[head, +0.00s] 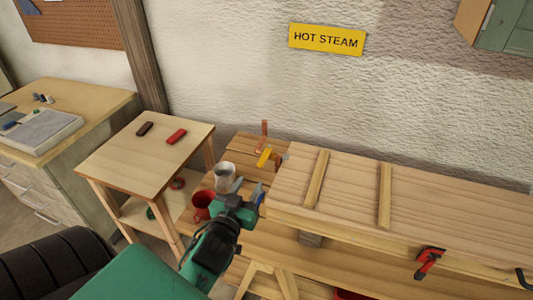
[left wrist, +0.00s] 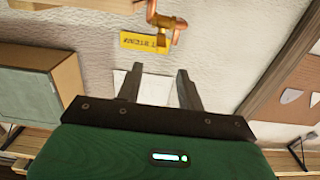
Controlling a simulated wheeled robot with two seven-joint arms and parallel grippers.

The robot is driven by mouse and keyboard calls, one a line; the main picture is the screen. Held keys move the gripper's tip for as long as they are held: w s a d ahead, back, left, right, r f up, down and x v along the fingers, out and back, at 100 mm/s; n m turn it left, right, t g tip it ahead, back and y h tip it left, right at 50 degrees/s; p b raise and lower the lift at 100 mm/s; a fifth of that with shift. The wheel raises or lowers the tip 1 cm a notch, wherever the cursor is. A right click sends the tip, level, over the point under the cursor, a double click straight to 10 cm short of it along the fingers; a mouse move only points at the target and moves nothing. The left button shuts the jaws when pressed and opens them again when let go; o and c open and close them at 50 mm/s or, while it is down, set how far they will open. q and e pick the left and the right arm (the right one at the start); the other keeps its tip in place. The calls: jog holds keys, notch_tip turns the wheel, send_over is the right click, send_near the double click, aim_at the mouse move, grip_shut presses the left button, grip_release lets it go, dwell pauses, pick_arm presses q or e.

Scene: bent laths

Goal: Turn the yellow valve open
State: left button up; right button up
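The yellow valve handle (head: 264,157) sits on a copper pipe (head: 264,133) that rises at the back of the bench, left of the long wooden box. In the left wrist view the copper pipe (left wrist: 154,12) shows at the top, with a brass-coloured fitting (left wrist: 178,25) beside it; I cannot tell the handle apart there. My left gripper (head: 248,187) is in front of and below the valve, apart from it. Its fingers, also in the left wrist view (left wrist: 156,85), are spread with nothing between them. My right gripper is not in view.
A grey-white cup (head: 224,173) and a red mug (head: 202,203) stand just left of my gripper. The long wooden box (head: 345,185) closes off the right side. A yellow HOT STEAM sign (head: 327,39) hangs on the wall. A small table (head: 155,150) stands at left.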

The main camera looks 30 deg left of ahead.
aim_at(265, 154)
pick_arm(q)
jog(key=p+x, duration=0.4)
jog(key=x, duration=0.8)
jog(key=shift+w+a+r, duration=0.1)
jog(key=shift+w+r, duration=0.05)
jog(key=shift+w, duration=0.05)
jog(key=shift+w+a+p, duration=0.15)
jog(key=shift+w+p, duration=0.15)
jog(key=shift+w, duration=0.4)
grip_shut()
